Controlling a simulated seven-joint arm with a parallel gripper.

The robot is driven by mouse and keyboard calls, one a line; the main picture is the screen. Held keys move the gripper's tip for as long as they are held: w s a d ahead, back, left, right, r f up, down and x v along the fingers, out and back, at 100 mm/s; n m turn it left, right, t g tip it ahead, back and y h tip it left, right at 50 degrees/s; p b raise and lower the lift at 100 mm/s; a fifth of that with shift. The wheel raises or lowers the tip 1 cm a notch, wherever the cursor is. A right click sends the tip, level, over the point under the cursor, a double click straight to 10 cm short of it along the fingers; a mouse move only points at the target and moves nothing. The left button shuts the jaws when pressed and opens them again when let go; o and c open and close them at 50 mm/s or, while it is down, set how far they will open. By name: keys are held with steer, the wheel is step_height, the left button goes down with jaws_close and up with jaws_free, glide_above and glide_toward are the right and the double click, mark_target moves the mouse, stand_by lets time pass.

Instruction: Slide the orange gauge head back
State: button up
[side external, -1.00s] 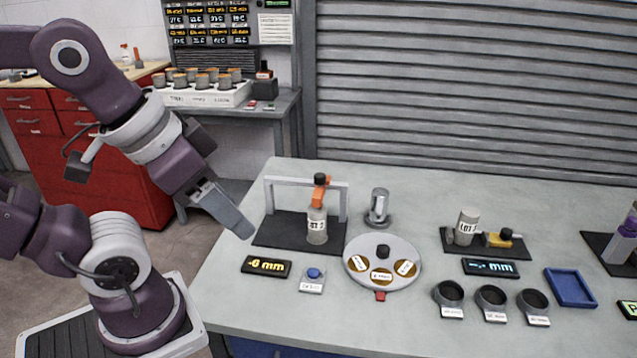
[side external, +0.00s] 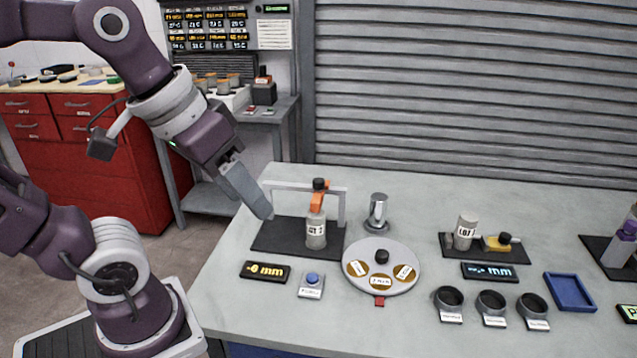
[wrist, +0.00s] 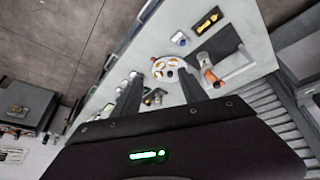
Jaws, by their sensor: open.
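The orange gauge head (side external: 317,201) with a black knob hangs on a grey gantry frame (side external: 290,187) over a dark base plate. A grey labelled cylinder (side external: 316,233) stands on the plate directly below the head; I cannot tell whether they touch. An amber display (side external: 265,271) in front reads about -6 mm. My gripper (side external: 266,212) is left of the gantry and apart from the head, close to the frame's left post. In the wrist view, its two fingers (wrist: 165,92) are spread with nothing between them; the orange head (wrist: 210,76) shows right of them.
A blue button box (side external: 312,284) and a round plate (side external: 381,266) with labelled discs stand in front. A silver cylinder (side external: 377,212) stands right of the gantry. Black cups (side external: 491,303), a second gauge (side external: 497,243) and a blue tray (side external: 571,291) lie further right. The table's back strip is clear.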

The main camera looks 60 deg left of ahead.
steer(key=w+a+r+n+g, duration=0.1)
steer(key=w+a+n, duration=0.2)
steer(key=w, duration=0.3)
steer(key=w+a+r+n+g, duration=0.1)
steer(key=w+a+r+n, duration=0.15)
steer(key=w, duration=0.35)
steer(key=n+g, duration=0.3)
steer(key=n, duration=1)
glide_above(319, 180)
step_height(319, 180, down, 15)
steer(key=shift+s+f, duration=0.1)
step_height(319, 180, down, 7)
jaws_close()
